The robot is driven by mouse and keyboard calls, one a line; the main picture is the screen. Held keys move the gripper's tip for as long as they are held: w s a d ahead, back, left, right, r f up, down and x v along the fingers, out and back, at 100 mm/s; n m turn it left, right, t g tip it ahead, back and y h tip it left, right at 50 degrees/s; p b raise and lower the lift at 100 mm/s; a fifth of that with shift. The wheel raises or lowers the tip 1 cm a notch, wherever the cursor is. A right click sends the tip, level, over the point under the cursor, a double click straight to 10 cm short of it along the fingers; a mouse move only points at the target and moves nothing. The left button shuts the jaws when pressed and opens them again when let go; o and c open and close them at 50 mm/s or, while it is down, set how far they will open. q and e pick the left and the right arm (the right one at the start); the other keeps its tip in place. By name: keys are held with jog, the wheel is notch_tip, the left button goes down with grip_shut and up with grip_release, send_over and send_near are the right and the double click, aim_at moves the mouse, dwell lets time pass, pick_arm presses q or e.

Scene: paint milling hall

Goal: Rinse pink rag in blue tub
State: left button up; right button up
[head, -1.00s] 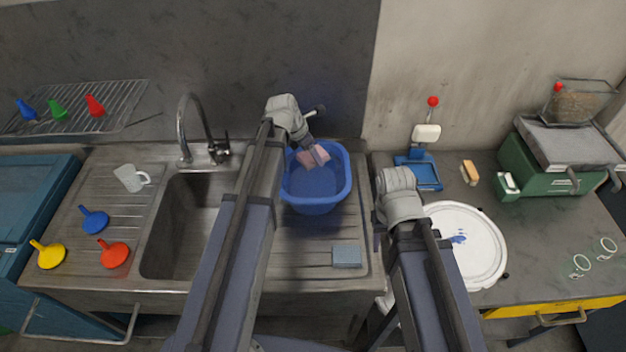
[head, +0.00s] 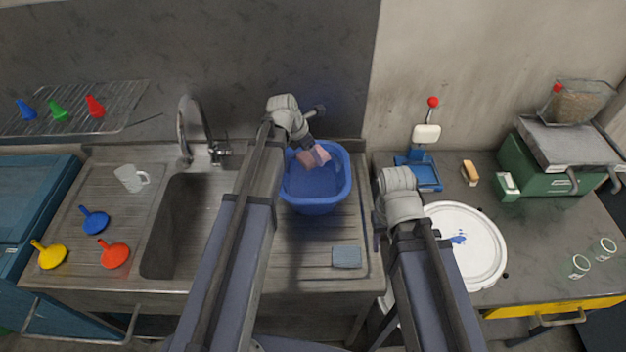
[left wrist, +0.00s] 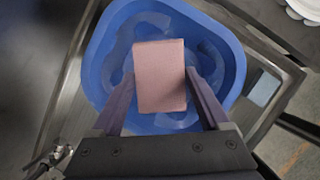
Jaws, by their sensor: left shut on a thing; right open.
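The blue tub (head: 316,196) stands on the sink's draining board, right of the basin, and it also fills much of the left wrist view (left wrist: 103,60). Pale curved streaks show inside it in the wrist view. The pink rag (head: 320,154) is at the tub's far side and shows as a flat rectangle in the wrist view (left wrist: 160,76). My left gripper (left wrist: 160,88) is shut on the rag, over the tub's opening. How deep the rag sits is unclear. My right gripper (head: 379,228) is open, pointing down near the draining board's right edge; its fingertips are partly hidden.
A grey-blue sponge (head: 347,257) lies in front of the tub. A round white lid-like disc (head: 470,250) lies right of my right arm.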

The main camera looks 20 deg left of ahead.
pick_arm(q)
jog(key=shift+r+p, duration=1.85)
jog(key=shift+r, duration=0.15)
